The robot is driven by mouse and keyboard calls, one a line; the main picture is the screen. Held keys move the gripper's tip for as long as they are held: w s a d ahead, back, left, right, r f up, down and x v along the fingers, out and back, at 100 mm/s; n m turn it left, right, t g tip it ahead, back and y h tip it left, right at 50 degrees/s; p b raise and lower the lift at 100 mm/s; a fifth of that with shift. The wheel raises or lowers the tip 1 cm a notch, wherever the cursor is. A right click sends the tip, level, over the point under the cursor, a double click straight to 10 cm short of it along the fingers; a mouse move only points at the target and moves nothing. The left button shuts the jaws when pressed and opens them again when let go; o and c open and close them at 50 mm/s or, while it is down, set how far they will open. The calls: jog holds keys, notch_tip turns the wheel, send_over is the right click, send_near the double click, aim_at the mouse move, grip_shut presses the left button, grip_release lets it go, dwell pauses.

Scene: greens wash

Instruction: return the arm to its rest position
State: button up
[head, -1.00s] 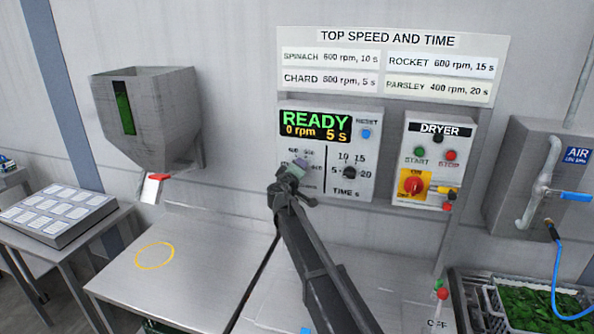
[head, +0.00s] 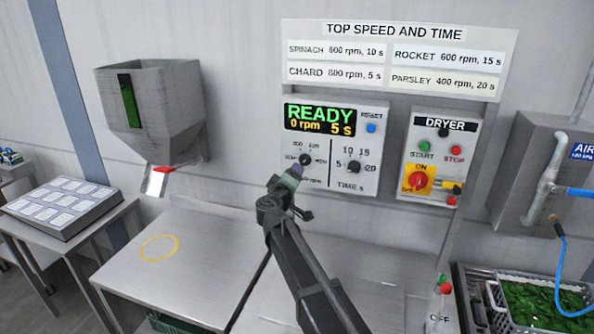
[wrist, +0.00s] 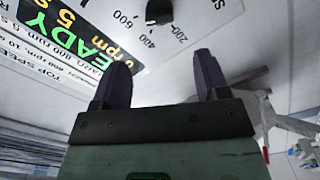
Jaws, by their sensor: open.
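My gripper (head: 292,174) is in front of the lower left of the control panel (head: 372,192) in the head view, just below the speed knob (head: 305,160). In the wrist view my gripper (wrist: 207,80) shows two dark fingers spread apart with nothing between them. The speed knob (wrist: 160,10) is at the top of the wrist view, apart from the fingers. The panel display (head: 319,119) reads READY, 0 rpm, 5 s. The time knob (head: 353,167) is to the right of my gripper.
The dryer box (head: 436,150) with its switch is on the wall to the right. A steel hopper (head: 165,110) hangs at the left above a table with a yellow ring (head: 159,248). A crate of greens (head: 530,305) is at the lower right. The tabletop is mostly clear.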

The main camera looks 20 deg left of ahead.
jog(key=shift+s, duration=0.2)
jog(key=s+d+f+m+g+h+b, duration=0.15)
jog(key=s+d+f+g, duration=0.3)
jog(key=d, duration=0.55)
jog(key=s+d+f+m+g+h, duration=0.2)
jog(key=s+d+f+m+g, duration=0.15)
jog(key=d+f, duration=0.4)
jog(key=s+d+f+m+g+h, duration=0.2)
jog(key=s+d+f+g, duration=0.25)
jog(key=d, duration=0.75)
jog(key=s+d+f+m+g+y+b, duration=0.1)
jog(key=s+d+f+m+g+y, duration=0.1)
jog(key=s+d, duration=0.5)
jog(key=s+d+f+m+g+y+b, duration=0.2)
jog(key=s+d, duration=0.5)
jog(key=d, duration=0.7)
jog(key=shift+s+f+m+g, duration=0.25)
jog(key=shift+f+m+g, duration=0.55)
jog(key=shift+m, duration=0.2)
